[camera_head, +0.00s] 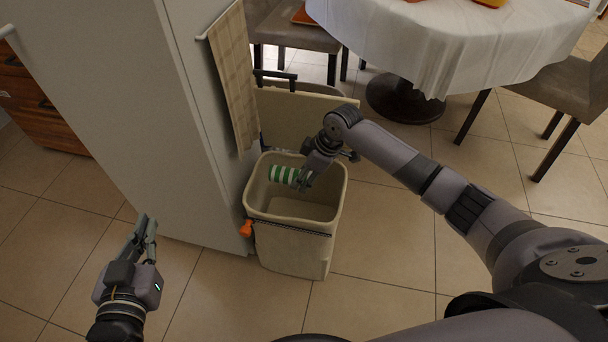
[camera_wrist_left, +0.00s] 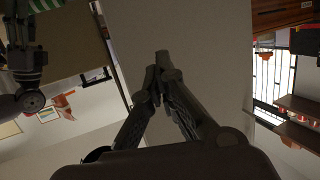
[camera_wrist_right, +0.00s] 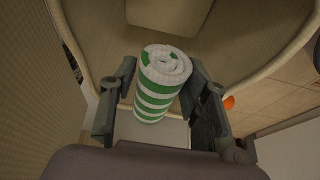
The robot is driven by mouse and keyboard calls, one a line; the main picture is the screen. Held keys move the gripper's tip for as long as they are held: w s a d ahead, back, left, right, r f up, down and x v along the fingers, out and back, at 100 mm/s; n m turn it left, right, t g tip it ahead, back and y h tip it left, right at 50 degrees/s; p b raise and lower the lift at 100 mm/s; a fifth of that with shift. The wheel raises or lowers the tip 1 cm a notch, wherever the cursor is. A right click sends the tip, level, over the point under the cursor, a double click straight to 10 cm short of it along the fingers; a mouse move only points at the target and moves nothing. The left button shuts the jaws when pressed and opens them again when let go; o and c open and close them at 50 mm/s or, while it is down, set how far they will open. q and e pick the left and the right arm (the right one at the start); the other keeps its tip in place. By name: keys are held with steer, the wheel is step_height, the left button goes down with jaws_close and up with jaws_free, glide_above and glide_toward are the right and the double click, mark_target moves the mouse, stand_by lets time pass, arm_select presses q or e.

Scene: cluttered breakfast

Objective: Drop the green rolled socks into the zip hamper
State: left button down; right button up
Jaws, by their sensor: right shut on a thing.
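The green and white striped rolled socks (camera_head: 284,175) are held in my right gripper (camera_head: 306,178), inside the mouth of the zip hamper. In the right wrist view the socks (camera_wrist_right: 160,82) sit between the two fingers (camera_wrist_right: 158,88), with the spiral end showing. The beige zip hamper (camera_head: 292,246) stands open on the floor, with a dark zip along its front and an orange tab (camera_head: 246,229). The hamper's inside wall also shows in the right wrist view (camera_wrist_right: 95,28). My left gripper (camera_head: 147,226) is empty and shut, away from the hamper at lower left.
A tall pale cabinet (camera_head: 120,90) stands close left of the hamper, with a hanging cloth (camera_head: 233,75) on its side. A beige panel (camera_head: 300,112) stands behind the hamper. A table with a white cloth (camera_head: 450,45) and chairs are farther back. Tiled floor in front is clear.

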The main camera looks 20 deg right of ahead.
arm_select(q)
steer(key=shift+w+d+r+t+h+b, duration=0.15)
steer(key=shift+r+t, duration=0.3)
steer(key=shift+r, duration=0.35)
steer(key=shift+w+d+r+t+h+b, duration=0.1)
steer(key=shift+d+r+t+b, duration=0.1)
steer(key=shift+r+t, duration=0.5)
steer(key=shift+w+d+r+t+h+b, duration=0.15)
steer(key=shift+r+t, duration=0.1)
steer(key=shift+r, duration=0.7)
arm_select(e)
steer(key=shift+f, duration=0.4)
steer(key=o, duration=1.2)
steer(key=v, duration=1.2)
steer(key=shift+d+f, duration=0.1)
arm_select(q)
steer(key=shift+f, duration=0.1)
